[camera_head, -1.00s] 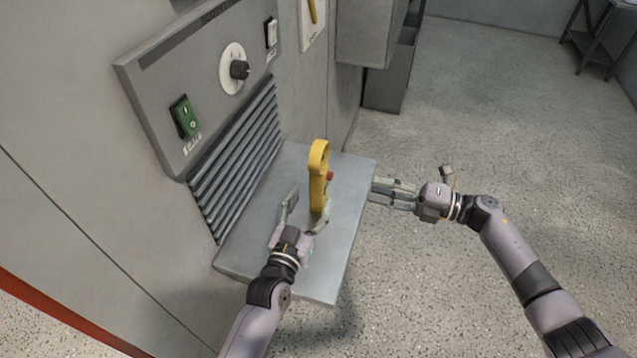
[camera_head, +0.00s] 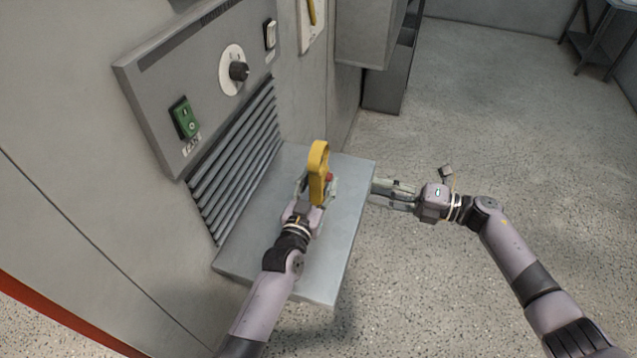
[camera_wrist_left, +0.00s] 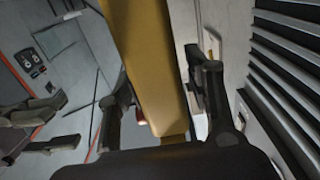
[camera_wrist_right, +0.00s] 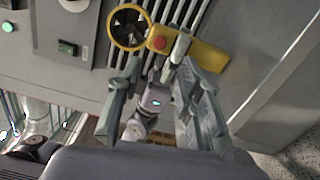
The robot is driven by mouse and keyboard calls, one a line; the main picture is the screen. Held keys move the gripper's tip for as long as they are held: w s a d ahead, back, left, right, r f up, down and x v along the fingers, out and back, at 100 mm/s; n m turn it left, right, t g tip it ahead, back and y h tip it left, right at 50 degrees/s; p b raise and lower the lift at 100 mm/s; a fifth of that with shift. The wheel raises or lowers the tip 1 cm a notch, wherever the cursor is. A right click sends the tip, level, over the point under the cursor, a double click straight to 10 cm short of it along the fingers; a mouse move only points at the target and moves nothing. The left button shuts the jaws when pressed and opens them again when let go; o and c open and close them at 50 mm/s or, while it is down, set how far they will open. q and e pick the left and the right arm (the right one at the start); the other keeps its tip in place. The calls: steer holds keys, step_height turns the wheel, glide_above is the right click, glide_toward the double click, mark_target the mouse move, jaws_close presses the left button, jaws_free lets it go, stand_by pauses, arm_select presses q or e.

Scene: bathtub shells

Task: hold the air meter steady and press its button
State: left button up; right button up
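The yellow air meter (camera_head: 318,172) stands upright on the metal shelf, with a red button (camera_head: 330,177) on its right side. In the right wrist view its round fan ring (camera_wrist_right: 129,27) and red button (camera_wrist_right: 158,43) show beyond my fingers. My left gripper (camera_head: 318,184) is around the meter's body, one finger on each side. In the left wrist view the yellow body (camera_wrist_left: 150,60) runs between the fingers, which look open; contact is unclear. My right gripper (camera_head: 374,189) is open and empty, right of the shelf edge, pointing at the button side, apart from the meter.
The metal shelf (camera_head: 250,240) is otherwise bare. Behind it is a wall panel with louvres (camera_head: 238,160), a green switch (camera_head: 185,118) and a dial (camera_head: 234,70). Open floor (camera_head: 480,120) lies to the right, with a metal table (camera_head: 600,45) far back.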

arm_select(q)
jaws_close()
arm_select(e)
jaws_close()
stand_by(0.5)
stand_by(1.2)
